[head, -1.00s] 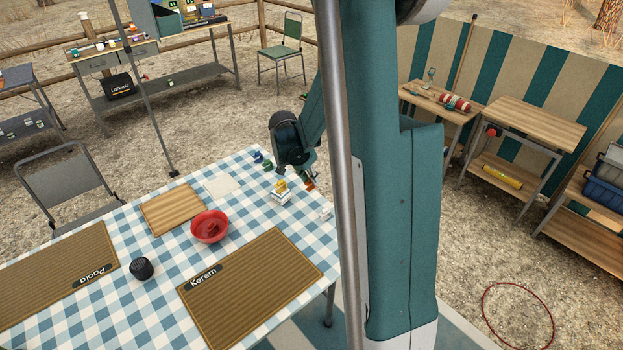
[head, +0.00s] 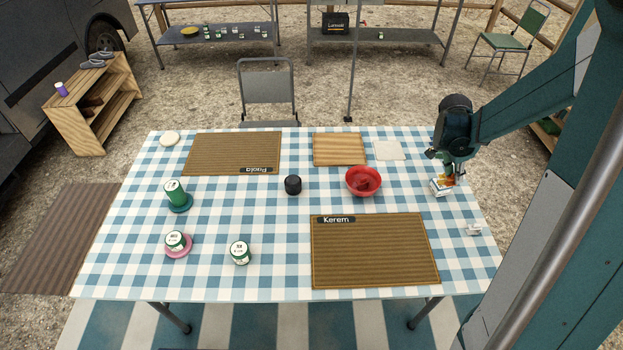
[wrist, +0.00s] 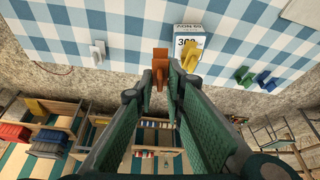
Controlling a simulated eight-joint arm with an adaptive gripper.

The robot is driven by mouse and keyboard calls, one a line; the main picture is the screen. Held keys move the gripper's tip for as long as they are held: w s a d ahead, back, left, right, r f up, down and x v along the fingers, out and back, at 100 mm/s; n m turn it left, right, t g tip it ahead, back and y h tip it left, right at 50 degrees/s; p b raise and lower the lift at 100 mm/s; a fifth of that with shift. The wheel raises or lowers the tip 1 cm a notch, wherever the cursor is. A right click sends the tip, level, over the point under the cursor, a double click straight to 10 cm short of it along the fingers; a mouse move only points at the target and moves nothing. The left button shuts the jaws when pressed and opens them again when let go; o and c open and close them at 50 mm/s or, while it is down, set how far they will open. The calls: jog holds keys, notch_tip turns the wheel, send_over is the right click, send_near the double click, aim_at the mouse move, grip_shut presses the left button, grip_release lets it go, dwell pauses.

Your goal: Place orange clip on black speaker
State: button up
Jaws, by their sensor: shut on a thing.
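The orange clip (wrist: 160,66) is between the fingertips of my gripper (wrist: 168,78) in the wrist view, and the jaws are shut on it. In the head view my gripper (head: 453,172) is at the right edge of the checked table, and the clip (head: 460,179) shows only as a small orange patch below it. The black speaker (head: 293,185), a small dark cylinder, stands upright near the middle of the table, well left of my gripper. Its top looks bare. It is not in the wrist view.
A white box (head: 441,188) with a yellow clip (wrist: 192,51) on it is close to my gripper. Blue (wrist: 264,79) and green (wrist: 243,75) clips lie nearby, and a white clip (wrist: 98,49). A red bowl (head: 363,181) stands between gripper and speaker. Cans stand left.

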jog(key=w+a+r+n, duration=0.15)
jog(key=w+a, duration=0.45)
jog(key=a, duration=0.7)
notch_tip(320, 180, up, 4)
jog(key=n+t+y+p, duration=0.1)
jog(key=n+t+p, duration=0.1)
jog(key=n+p, duration=0.3)
send_over(294, 179)
jog(key=b, duration=0.1)
jog(key=shift+f+n, duration=0.1)
jog(key=shift+n, duration=0.15)
jog(key=shift+f+b, duration=0.65)
jog(key=shift+f, duration=2.5)
jog(key=shift+f+b, duration=0.35)
jog(key=shift+f, duration=1.55)
jog(key=shift+f, duration=0.2)
